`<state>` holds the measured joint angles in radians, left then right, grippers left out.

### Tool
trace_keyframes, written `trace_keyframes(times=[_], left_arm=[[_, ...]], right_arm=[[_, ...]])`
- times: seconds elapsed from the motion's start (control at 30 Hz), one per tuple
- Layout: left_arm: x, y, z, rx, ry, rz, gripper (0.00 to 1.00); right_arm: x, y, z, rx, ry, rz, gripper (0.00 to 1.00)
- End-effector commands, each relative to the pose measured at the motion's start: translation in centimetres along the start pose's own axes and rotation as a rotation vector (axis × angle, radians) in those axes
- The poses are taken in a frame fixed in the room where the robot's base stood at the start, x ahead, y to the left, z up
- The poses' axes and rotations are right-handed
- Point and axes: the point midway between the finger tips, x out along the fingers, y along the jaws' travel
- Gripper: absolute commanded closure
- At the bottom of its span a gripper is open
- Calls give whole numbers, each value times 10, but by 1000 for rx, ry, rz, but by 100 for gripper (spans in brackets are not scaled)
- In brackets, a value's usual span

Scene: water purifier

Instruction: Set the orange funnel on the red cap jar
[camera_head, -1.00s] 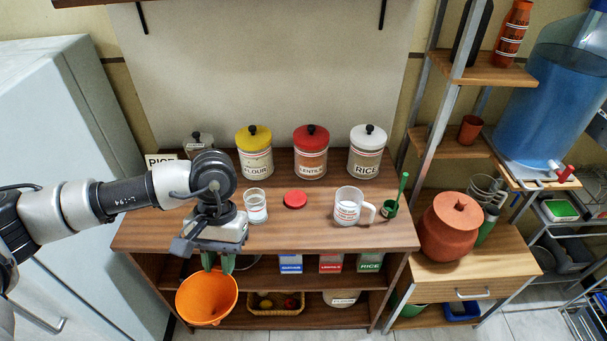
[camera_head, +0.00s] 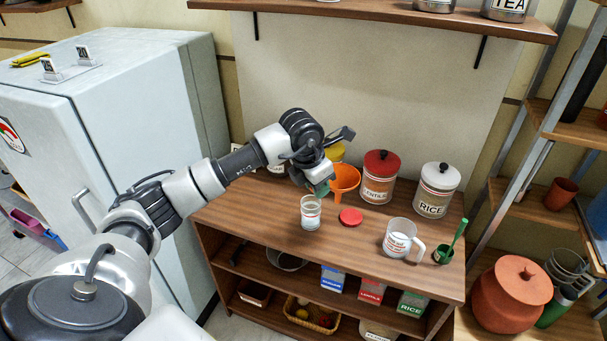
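The orange funnel (camera_head: 346,179) is at my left gripper (camera_head: 322,189), over the back of the wooden counter, just left of the red cap jar. The gripper's green fingertips meet the funnel's left side and appear shut on it; the exact contact is partly hidden. The red cap jar (camera_head: 379,186) stands upright on the counter, with a red lid, black knob and a lentils label. The funnel is beside this jar, not over its lid; I cannot tell the gap between them. My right gripper is not in view.
A yellow-lidded jar (camera_head: 335,152) is mostly hidden behind my gripper. A white-lidded rice jar (camera_head: 436,191) stands to the right. In front are a glass (camera_head: 310,213), a loose red lid (camera_head: 350,216), a clear mug (camera_head: 399,240) and a green scoop (camera_head: 444,254).

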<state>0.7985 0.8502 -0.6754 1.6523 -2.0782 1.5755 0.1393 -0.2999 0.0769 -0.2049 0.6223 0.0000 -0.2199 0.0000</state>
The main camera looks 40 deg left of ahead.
Motion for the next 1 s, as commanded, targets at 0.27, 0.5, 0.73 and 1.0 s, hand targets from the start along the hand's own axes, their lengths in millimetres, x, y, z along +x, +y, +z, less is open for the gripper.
trace_keyframes(times=[0.27, 0.5, 0.73, 1.0], left_arm=[[0, 46, -3, -513, 22, 131, 100], [0, 52, -4, -593, 24, 149, 100], [0, 52, -4, -589, 23, 150, 100], [7, 50, -7, -587, 17, 156, 100]], right_arm=[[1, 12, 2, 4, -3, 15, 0], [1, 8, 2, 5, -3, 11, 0], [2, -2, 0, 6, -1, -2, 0], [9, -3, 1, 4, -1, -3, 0]])
